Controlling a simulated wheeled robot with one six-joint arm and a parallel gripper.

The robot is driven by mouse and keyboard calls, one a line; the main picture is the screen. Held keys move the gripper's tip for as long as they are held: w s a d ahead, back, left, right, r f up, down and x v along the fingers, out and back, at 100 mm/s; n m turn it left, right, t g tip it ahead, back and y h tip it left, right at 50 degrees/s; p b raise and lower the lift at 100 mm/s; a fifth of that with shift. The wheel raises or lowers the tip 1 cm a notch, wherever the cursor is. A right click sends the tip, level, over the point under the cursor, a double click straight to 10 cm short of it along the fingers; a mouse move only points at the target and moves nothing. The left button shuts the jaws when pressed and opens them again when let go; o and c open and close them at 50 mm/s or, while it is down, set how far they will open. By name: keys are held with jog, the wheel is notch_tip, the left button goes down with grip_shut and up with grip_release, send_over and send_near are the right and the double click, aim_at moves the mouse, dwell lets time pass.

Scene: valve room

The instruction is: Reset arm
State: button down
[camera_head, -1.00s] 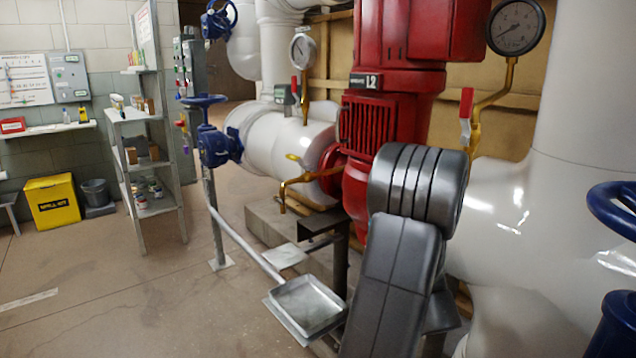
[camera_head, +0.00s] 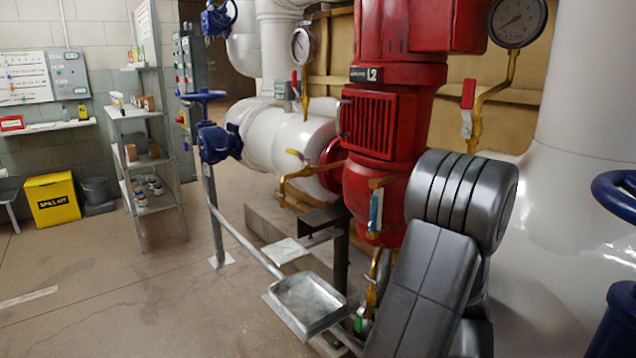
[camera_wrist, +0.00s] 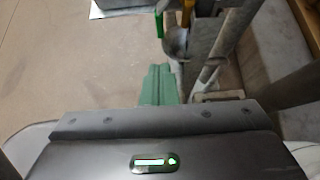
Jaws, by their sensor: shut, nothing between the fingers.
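My gripper (camera_wrist: 158,72) shows in the wrist view as pale green fingers pointing up the picture from the dark wrist housing. The fingers are together and hold nothing. A green handle (camera_wrist: 159,24) and a funnel-like metal cup (camera_wrist: 177,43) are just beyond the fingertips; whether the fingers touch them is hard to tell, but a gap seems to show. In the head view my dark arm folds in front of the lower part of the red pump (camera_head: 383,120), and my gripper is hidden.
A metal drip tray (camera_head: 308,303) stands left of my arm. Brass valves with a blue handle (camera_head: 375,212) and a green handle (camera_head: 358,324) are close beside it. A blue handwheel (camera_head: 618,205) is at the right edge. Open floor (camera_head: 110,290) is at left.

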jog(key=b+x, duration=0.2)
jog(key=x, duration=0.4)
notch_tip(320, 180, up, 17)
jog(key=g+h+p, duration=0.6)
jog(key=g+p, duration=0.2)
jog(key=p, duration=1.1)
jog(key=shift+w+a+r+g+h, duration=0.15)
jog(key=shift+w+r+g+h, duration=0.05)
jog(key=shift+w+g+h, duration=0.1)
jog(key=shift+s, duration=0.1)
